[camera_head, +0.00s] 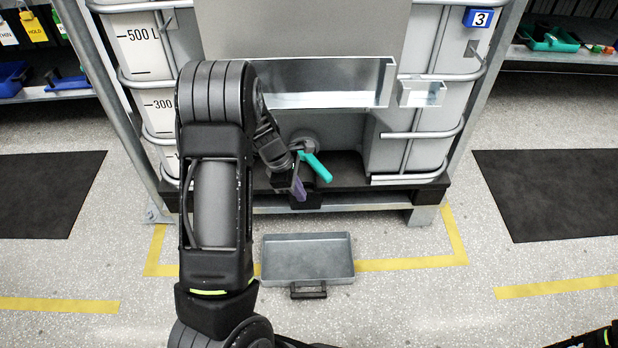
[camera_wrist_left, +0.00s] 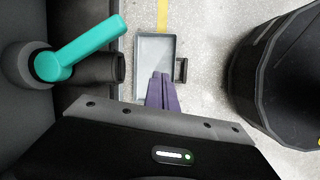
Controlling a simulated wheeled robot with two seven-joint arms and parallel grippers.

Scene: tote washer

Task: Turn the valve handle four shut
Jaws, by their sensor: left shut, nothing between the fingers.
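A teal valve handle (camera_head: 318,167) sits at the outlet low on the front of the caged tank. It slants down to the right from its hub. In the left wrist view the teal handle (camera_wrist_left: 92,48) is at the upper left, slanting up to the right from its round hub. My left gripper (camera_head: 299,190) is just left of and below the handle, apart from it. Its purple fingers (camera_wrist_left: 162,90) are shut and empty. The tank's blue sign (camera_head: 479,18) reads 3; no sign with a four shows. My right gripper is out of view.
A grey metal tray (camera_head: 307,258) with a black handle lies on the floor below the valve. A metal trough (camera_head: 320,85) hangs above the valve, with a small metal box (camera_head: 421,93) at its right. Dark mats (camera_head: 550,190) lie on both sides.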

